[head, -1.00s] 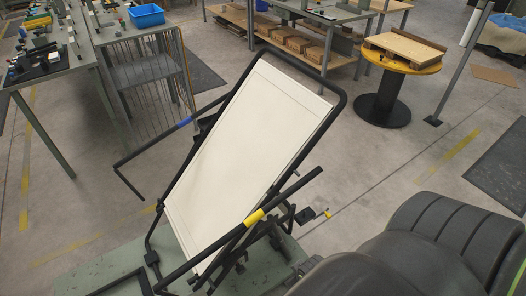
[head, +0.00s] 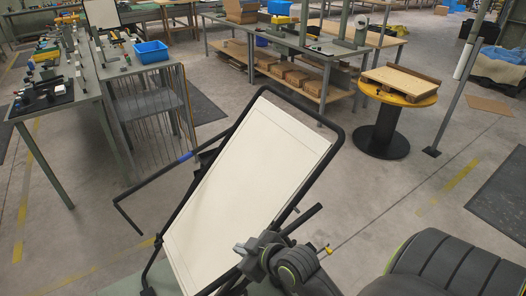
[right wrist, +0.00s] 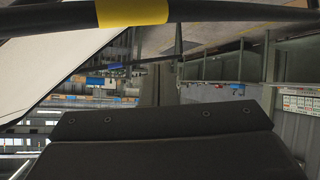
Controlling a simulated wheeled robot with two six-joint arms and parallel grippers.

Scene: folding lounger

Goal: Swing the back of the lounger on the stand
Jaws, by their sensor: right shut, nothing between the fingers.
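The lounger's back, a cream panel (head: 248,165) in a black tube frame, leans tilted up in the head view; it shows at the left of the right wrist view (right wrist: 50,55). A side arm with a blue band (head: 185,156) sticks out to the left. A dark bar with a yellow band (right wrist: 132,12) crosses the top of the right wrist view. My right gripper (head: 243,250) is shut and empty at the panel's lower right edge, in front of the near side bar and hiding its yellow band. I cannot tell whether it touches the bar. My left gripper is out of view.
A workbench with tools (head: 85,75) and a blue bin (head: 151,51) stand at the left. Shelved benches (head: 300,85) stand behind. A round yellow-topped stand (head: 398,90) is at the right. The floor between is clear.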

